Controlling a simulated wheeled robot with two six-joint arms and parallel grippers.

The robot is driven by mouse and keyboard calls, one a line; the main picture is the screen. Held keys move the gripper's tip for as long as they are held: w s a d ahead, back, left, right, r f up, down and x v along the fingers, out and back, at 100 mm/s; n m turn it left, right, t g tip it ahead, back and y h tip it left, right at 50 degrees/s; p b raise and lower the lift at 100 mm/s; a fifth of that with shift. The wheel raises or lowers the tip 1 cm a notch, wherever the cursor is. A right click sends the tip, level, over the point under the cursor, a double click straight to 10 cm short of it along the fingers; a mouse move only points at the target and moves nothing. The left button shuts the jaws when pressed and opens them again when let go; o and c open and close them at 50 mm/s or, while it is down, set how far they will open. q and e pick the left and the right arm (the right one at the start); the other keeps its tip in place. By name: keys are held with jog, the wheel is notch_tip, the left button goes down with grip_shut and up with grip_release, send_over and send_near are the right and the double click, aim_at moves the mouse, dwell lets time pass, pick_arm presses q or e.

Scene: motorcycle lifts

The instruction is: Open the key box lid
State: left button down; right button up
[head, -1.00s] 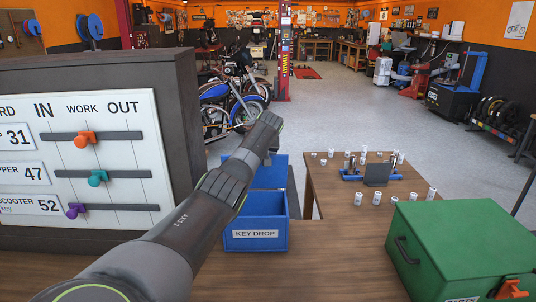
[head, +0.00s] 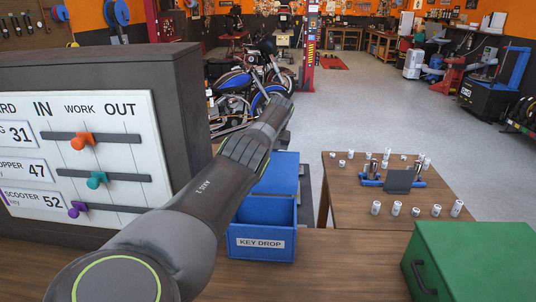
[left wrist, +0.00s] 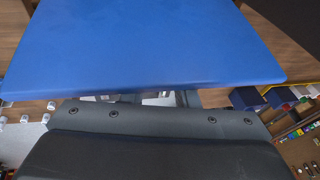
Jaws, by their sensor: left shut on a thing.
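The blue key box (head: 260,243), labelled KEY DROP, stands on the wooden counter, right of the board. Its blue lid (head: 280,174) is raised at the back, and part of the inside shows. My left arm crosses in front of the box's left side and hides part of it. In the left wrist view the blue lid (left wrist: 150,45) fills the top as a broad panel. My left gripper (left wrist: 168,98) is shut at its edge, the fingers mostly hidden.
A grey-sided key board (head: 75,160) with coloured sliders stands close on the left. A green box (head: 475,262) stands at the right of the counter. A low wooden table (head: 340,190) with several small cylinders is beyond. Motorcycles stand behind my arm.

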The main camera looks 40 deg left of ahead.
pick_arm(q)
jog(key=shift+r, duration=0.15)
jog(key=c, duration=1.1)
grip_release()
jog(key=shift+c, duration=0.2)
jog(key=w+b+v, duration=0.1)
jog(key=b+v, duration=0.4)
jog(key=v, duration=1.2)
jog(key=shift+s, duration=0.45)
jog(key=shift+d, duration=0.15)
